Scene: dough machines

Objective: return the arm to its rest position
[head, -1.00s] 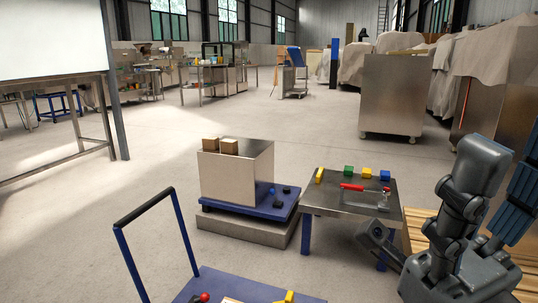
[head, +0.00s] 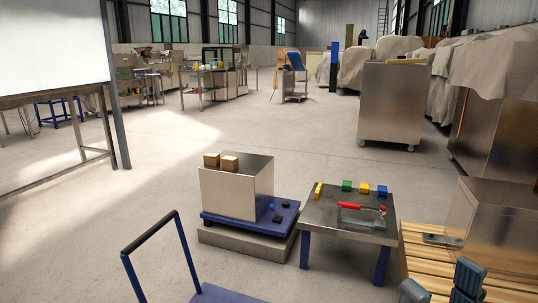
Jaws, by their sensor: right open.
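My right gripper (head: 440,289) shows only in part at the bottom right edge of the head view, low in front of the wooden slatted pallet. It is open, and nothing is seen held between its fingers. Most of my right arm is out of the picture. My left gripper is not in view.
A small dark table (head: 325,226) holds coloured blocks and a red-handled tool (head: 349,206). Left of it, a metal box (head: 238,190) stands on a blue platform. A metal cabinet (head: 494,222) stands by the slatted pallet (head: 418,256). A blue cart handle (head: 147,233) rises at bottom left.

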